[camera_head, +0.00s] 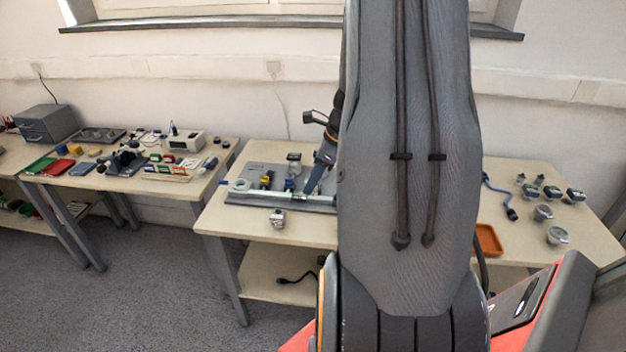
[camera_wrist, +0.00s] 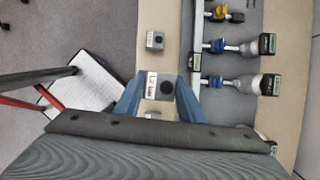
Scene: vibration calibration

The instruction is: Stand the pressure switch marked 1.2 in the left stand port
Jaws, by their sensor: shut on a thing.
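My gripper (camera_wrist: 160,100) has two blue fingers, closed on both sides of a small grey block with a round black face and a white label, the pressure switch (camera_wrist: 166,84). The label seems to read 1.2 but is very small. The switch looks larger than the similar block near it. In the head view a blue finger of my gripper (camera_head: 316,178) shows left of my arm; the held switch is hidden there. A plate with a pale rail (camera_wrist: 198,60) lies right of the gripper in the wrist view. I cannot tell the left stand port apart.
A similar small block (camera_wrist: 155,40) sits by the table's front edge, also in the head view (camera_head: 277,219). Blue and yellow fittings (camera_wrist: 217,82) stand along the rail. An orange tray (camera_head: 488,240) and several round parts (camera_head: 557,236) are on the right.

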